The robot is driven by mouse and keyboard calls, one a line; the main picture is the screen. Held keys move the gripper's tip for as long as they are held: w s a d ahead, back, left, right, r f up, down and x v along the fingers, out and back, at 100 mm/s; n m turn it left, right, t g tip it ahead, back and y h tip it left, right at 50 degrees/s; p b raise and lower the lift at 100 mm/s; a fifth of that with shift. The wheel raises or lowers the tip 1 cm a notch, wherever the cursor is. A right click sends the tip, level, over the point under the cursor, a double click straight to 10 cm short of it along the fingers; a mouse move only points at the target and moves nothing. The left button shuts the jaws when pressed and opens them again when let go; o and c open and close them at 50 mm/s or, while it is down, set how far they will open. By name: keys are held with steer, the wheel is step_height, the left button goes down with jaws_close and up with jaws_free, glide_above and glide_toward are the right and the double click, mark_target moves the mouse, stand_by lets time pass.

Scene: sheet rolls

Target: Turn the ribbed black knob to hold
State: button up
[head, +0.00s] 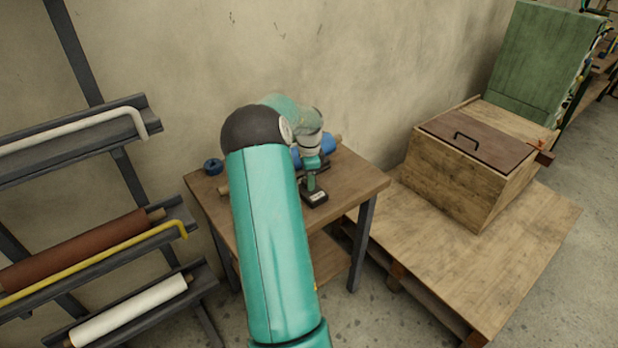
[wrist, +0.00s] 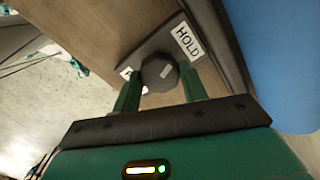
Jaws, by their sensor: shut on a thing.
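The dark knob (wrist: 158,75) sits on a black plate in the wrist view. It has a short pale mark on its top face, slanting up to the right. A white label reading HOLD (wrist: 187,42) lies above and right of the knob. A second white label (wrist: 126,73) at the left is mostly hidden. My gripper (wrist: 160,79) is shut on the knob, one green finger on each side. In the head view my gripper (head: 311,180) is over the black base (head: 314,198) on the table; the knob cannot be made out there.
A blue roll (wrist: 270,60) lies close to the right of the plate, and shows behind my wrist in the head view (head: 322,150). A dark blue ring (head: 213,167) lies on the wooden table (head: 355,178). A roll rack stands left, a wooden box (head: 460,180) right.

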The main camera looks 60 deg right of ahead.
steer(key=shift+m, duration=1.9)
steer(key=shift+f, duration=0.1)
steer(key=o, duration=1)
steer(key=shift+c, duration=0.2)
step_height(320, 180, up, 14)
